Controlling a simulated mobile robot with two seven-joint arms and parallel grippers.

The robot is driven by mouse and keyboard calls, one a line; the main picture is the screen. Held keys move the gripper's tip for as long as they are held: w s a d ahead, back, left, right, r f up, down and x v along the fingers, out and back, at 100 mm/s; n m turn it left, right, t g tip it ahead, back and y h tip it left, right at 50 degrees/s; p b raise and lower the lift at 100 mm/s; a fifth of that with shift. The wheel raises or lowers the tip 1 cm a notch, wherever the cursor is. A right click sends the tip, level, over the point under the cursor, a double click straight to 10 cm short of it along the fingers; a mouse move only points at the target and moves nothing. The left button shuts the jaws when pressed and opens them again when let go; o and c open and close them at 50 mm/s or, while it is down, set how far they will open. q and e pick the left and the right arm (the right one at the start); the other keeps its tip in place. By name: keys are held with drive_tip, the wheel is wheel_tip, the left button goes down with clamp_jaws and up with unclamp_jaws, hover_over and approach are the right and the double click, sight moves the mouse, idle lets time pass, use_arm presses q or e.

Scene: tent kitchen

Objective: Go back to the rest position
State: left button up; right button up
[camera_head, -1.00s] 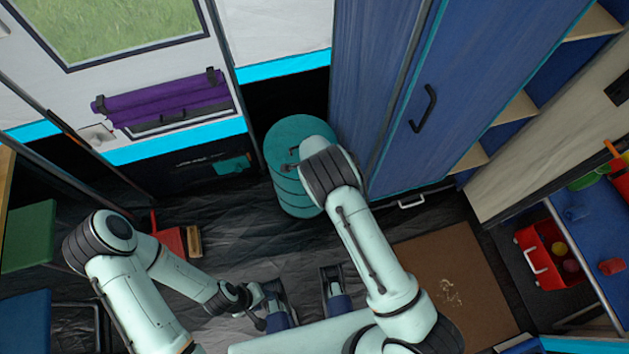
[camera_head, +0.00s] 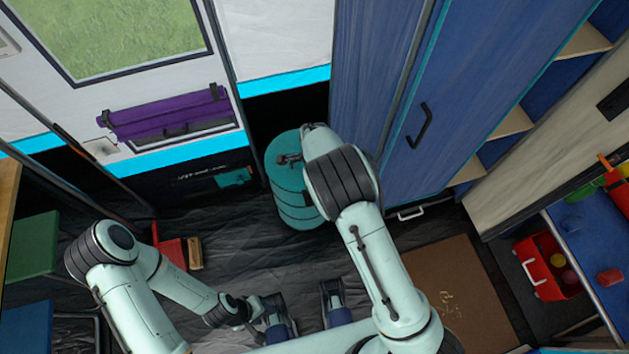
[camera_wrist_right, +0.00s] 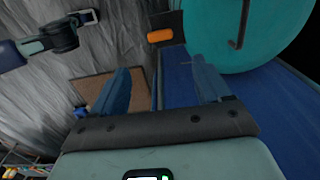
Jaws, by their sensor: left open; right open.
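My left arm comes in from the lower left in the head view. Its gripper (camera_head: 260,309) is open, low over the dark floor, with nothing seen between its fingers. My right arm reaches up the middle of the head view, bent in front of the teal barrel (camera_head: 290,200). The teal barrel (camera_wrist_right: 215,30) fills the upper right of that view, beyond the fingers.
A blue cabinet (camera_head: 440,70) stands right of the barrel. A brown mat (camera_head: 455,290) lies on the floor at right. A red crate (camera_head: 545,265) and a blue table (camera_head: 590,235) are at far right. A green seat (camera_head: 32,245) and a red object (camera_head: 170,248) are at left.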

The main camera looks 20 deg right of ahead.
drive_tip(key=shift+r, duration=0.15)
idle(0.4)
drive_tip(key=s+d+f+n+g+p, duration=0.1)
drive_tip(key=s+d+f+n, duration=0.15)
drive_tip(key=s, duration=0.25)
drive_tip(key=s+d+f+n+p, duration=0.1)
drive_tip(key=s+d+f+p, duration=0.1)
drive_tip(key=s+f, duration=0.25)
drive_tip(key=s+d+f+n+g+p, duration=0.1)
drive_tip(key=s+d+f+n, duration=0.15)
drive_tip(key=s, duration=0.35)
use_arm(q)
wheel_tip(320, 180, up, 9)
drive_tip(key=w+p, duration=0.2)
drive_tip(key=p, duration=0.2)
drive_tip(key=shift+w+f, duration=0.15)
use_arm(e)
drive_tip(key=s+a+r+n+y, duration=0.1)
drive_tip(key=s+a+n, duration=0.2)
drive_tip(key=s, duration=0.4)
drive_tip(key=s+a+r+n+t+y, duration=0.1)
drive_tip(key=s+a+r+n+y, duration=0.1)
drive_tip(key=s, duration=0.5)
drive_tip(key=a+n, duration=0.1)
drive_tip(key=n, duration=0.1)
drive_tip(key=shift+s+a+r+n+y, duration=0.25)
drive_tip(key=shift+s+r+n+y, duration=0.05)
drive_tip(key=shift+n, duration=0.1)
